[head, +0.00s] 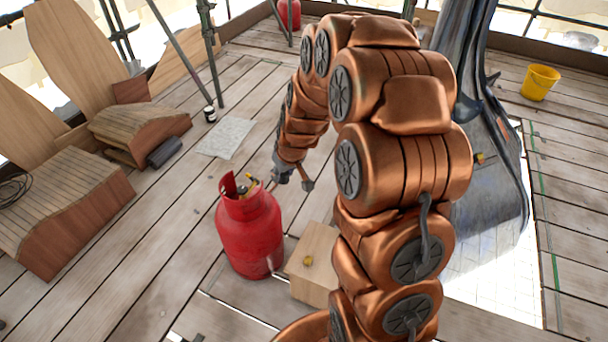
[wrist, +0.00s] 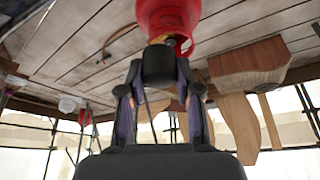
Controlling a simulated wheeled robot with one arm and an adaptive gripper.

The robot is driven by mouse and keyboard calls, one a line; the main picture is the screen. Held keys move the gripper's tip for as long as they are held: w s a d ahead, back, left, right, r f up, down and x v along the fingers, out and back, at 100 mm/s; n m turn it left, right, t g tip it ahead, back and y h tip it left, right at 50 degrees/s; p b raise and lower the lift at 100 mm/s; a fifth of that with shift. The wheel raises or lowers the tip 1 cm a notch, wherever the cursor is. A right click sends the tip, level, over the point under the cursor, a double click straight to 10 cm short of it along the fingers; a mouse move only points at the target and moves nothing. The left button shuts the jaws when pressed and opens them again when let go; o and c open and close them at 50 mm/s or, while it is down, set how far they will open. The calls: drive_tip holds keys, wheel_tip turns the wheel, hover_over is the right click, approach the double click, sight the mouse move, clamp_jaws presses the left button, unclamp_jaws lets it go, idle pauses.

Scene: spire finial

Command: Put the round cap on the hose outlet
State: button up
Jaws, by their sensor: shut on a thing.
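The red gas cylinder (head: 250,237) stands upright on the planks, with a brass valve (head: 246,187) inside its open red collar. The hose outlet cannot be made out clearly. My gripper (head: 292,181) is beside the cylinder's top, on its right. In the wrist view, my gripper (wrist: 160,84) is shut on a dark blocky piece between its fingers; I cannot tell whether this is the round cap. The red collar (wrist: 168,18) and a bit of brass show just beyond that piece. A small round yellow thing (head: 308,261) lies on the wooden box.
The wooden box (head: 315,280) stands right of the cylinder. Wooden forms (head: 60,205) fill the left side. A grey sheet (head: 225,138) and a small dark jar (head: 210,114) lie behind. A yellow bucket (head: 540,82) stands at the far right.

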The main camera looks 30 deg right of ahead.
drive_tip(key=w+a+r+p, duration=0.2)
drive_tip(key=a+r+p, duration=0.8)
drive_tip(key=r, duration=0.5)
drive_tip(key=shift+a+r+m, duration=0.15)
drive_tip(key=shift+a+m, duration=0.15)
drive_tip(key=shift+a, duration=0.2)
drive_tip(key=shift+w, duration=0.15)
